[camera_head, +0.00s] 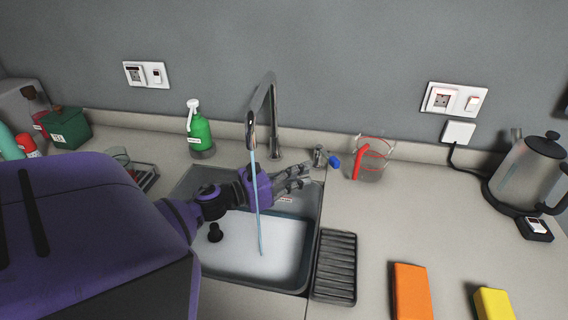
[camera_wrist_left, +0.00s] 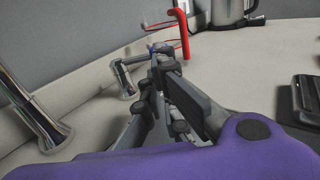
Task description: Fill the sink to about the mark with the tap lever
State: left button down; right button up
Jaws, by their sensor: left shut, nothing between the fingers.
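The sink (camera_head: 312,225) is set into the counter, and a small label (camera_head: 285,200) shows on its far inner wall. A thin blue stream (camera_head: 257,190) runs from the chrome tap (camera_head: 273,115) into the basin. I cannot clearly tell the water level against a mark. The tap lever (camera_head: 319,155) is a short metal post with a blue tip (camera_head: 334,162), right of the tap. My left gripper (camera_head: 305,172) is shut and empty over the sink, close to the lever; contact is unclear. In the left wrist view, its fingers (camera_wrist_left: 163,58) partly hide the lever (camera_wrist_left: 122,78). My right gripper is out of view.
A measuring jug with a red handle (camera_head: 358,164) stands just right of the lever. A green soap bottle (camera_head: 200,133) is left of the tap. A ribbed tray (camera_head: 336,267), sponges and a kettle (camera_head: 529,172) are right.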

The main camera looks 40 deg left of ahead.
aim_at(331, 163)
pick_arm(q)
jog(key=x, duration=0.2)
jog(key=p+x, duration=0.1)
jog(key=x, duration=0.1)
jog(key=shift+w+d+r, duration=0.15)
jog(key=shift+w+r, duration=0.05)
jog(key=shift+w, duration=0.2)
jog(key=shift+w+d+f, duration=0.15)
jog(key=shift+w+d, duration=0.1)
jog(key=shift+w, duration=0.45)
jog(key=shift+f, duration=0.1)
